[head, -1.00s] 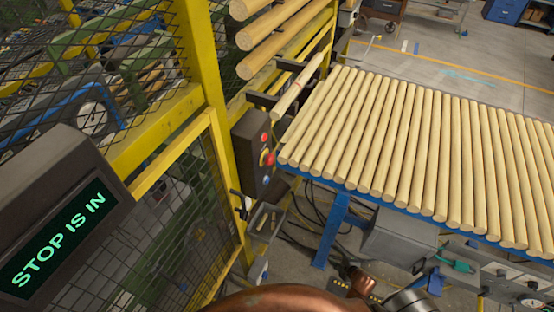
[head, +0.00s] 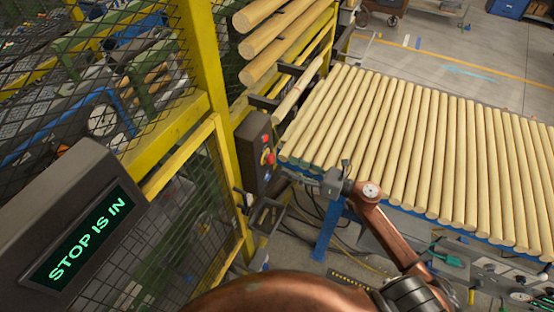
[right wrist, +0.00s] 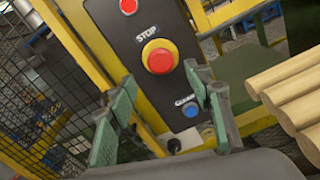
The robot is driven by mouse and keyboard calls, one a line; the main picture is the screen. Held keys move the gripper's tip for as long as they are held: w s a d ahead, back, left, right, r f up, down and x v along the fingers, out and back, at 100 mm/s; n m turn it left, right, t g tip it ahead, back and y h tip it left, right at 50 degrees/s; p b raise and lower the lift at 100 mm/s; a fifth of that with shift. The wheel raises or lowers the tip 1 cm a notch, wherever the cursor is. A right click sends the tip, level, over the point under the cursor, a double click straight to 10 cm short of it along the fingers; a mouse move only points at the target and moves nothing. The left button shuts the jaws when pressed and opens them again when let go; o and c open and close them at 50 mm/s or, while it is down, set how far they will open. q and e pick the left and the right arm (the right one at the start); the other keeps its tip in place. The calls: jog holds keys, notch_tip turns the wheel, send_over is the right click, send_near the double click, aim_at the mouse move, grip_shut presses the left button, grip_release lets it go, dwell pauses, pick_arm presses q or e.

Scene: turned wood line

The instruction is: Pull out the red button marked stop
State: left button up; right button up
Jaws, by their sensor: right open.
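The red stop button (head: 267,158) sits on a yellow ring on the dark control box (head: 250,142), which is fixed by the yellow fence post. In the right wrist view the red button (right wrist: 159,58) is below the word STOP, near the middle. My right gripper (head: 292,164) is just right of the box in the head view. In the right wrist view its green-padded fingers (right wrist: 160,82) are spread apart and empty, pointing toward the box below and either side of the button. They appear apart from the button. A display (head: 85,240) reads STOP IS IN. My left gripper is out of view.
The box also carries a smaller red button or lamp (right wrist: 128,6) above and a blue button (right wrist: 190,109) below. Wooden rods (head: 420,140) lie in a row on the blue-edged table at the right. Mesh fencing (head: 150,60) stands at the left. A small bin (head: 266,214) hangs below the box.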

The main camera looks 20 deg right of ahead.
aim_at(273, 159)
jog(key=p+x, duration=0.1)
jog(key=x, duration=0.4)
jog(key=shift+w+a+p, duration=0.2)
jog(key=shift+w+p, duration=0.1)
jog(key=shift+w+a, duration=0.1)
jog(key=shift+w, duration=0.05)
jog(key=shift+c, duration=0.2)
grip_shut()
